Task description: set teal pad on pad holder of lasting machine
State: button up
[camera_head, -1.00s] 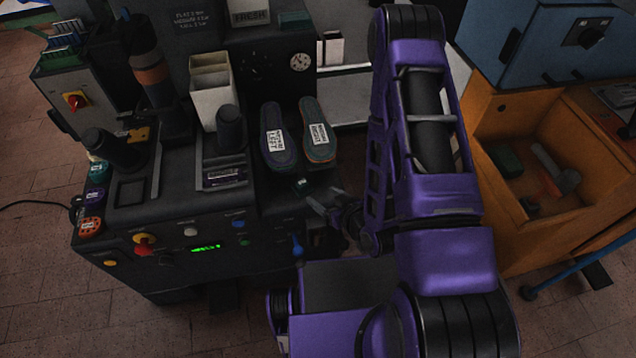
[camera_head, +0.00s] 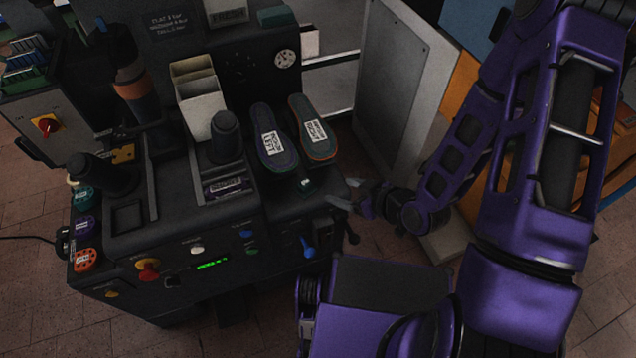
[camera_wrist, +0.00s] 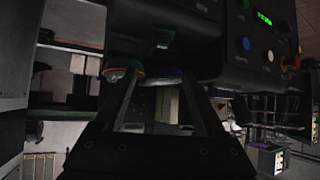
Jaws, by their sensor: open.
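The black lasting machine (camera_head: 225,290) stands left of my arm. A small teal block (camera_head: 306,186) sits at its front edge, below two insoles; it also shows in the wrist view (camera_wrist: 163,40), beyond my fingertips. A round teal piece (camera_head: 87,198) is on the machine's left side. I cannot tell for sure which is the pad. A dark square plate (camera_head: 127,216) lies on the machine's top left; I cannot tell whether it is the pad holder. My gripper (camera_head: 346,193) is open and apart from the small teal block, just right of it. Its fingers (camera_wrist: 162,90) hold nothing.
A left insole (camera_head: 272,135) and a right insole (camera_head: 313,128) lie on the machine. Purple (camera_head: 84,226) and orange (camera_head: 86,260) pieces are below the round teal one. A blue lever (camera_head: 307,248) sticks out in front. A grey panel (camera_head: 395,85) stands behind my arm.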

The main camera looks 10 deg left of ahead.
jog(key=b, duration=0.2)
send_near(306, 183)
jog(key=x, duration=0.5)
jog(key=shift+w, duration=0.35)
jog(key=shift+s+x, duration=0.1)
jog(key=shift+x, duration=1.25)
jog(key=shift+s+x, duration=0.15)
jog(key=shift+x, duration=1.15)
jog(key=shift+f, duration=0.1)
grip_shut()
